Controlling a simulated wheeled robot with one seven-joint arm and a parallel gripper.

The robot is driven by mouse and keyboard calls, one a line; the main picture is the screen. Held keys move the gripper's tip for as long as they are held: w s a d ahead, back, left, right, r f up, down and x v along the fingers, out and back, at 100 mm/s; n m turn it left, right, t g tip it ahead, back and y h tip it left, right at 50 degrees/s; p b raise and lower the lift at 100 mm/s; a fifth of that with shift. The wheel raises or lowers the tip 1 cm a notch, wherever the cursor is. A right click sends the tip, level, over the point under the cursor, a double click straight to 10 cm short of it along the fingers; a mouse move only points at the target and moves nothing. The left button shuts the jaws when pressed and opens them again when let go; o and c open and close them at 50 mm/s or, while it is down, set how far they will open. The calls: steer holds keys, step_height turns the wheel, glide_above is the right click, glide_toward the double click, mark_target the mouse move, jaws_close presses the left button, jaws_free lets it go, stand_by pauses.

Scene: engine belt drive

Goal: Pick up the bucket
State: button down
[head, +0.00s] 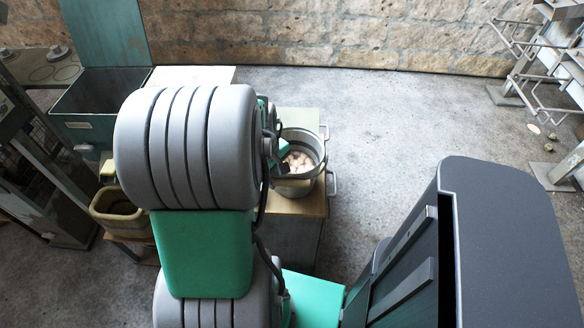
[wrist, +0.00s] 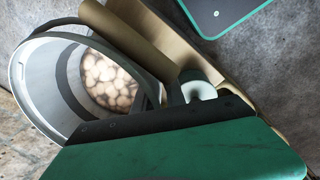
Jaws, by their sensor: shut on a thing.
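The bucket (head: 318,147) is a round grey metal vessel with pale rounded lumps inside. In the head view it is just right of my arm, at the small wooden-topped table. In the wrist view the bucket (wrist: 28,75) fills the left side, its open mouth and the lumps facing the camera. My gripper (head: 281,152) is at the bucket's left side in the head view, partly hidden by my arm. In the wrist view my gripper (wrist: 168,122) is green with a dark edge, shut on the bucket near its rim. The exact grip point is hidden.
The wooden-topped table (head: 300,118) is beside the bucket. A tan tub (head: 118,226) stands left of my arm, below a teal open bin (head: 95,100). A metal rack (head: 545,85) is at the far right. The grey floor (head: 390,120) between is largely clear.

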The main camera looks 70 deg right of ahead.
steer(key=shift+d+r+p, duration=0.1)
steer(key=shift+r+p, duration=0.5)
steer(key=shift+r, duration=4.5)
steer(key=shift+w, duration=0.1)
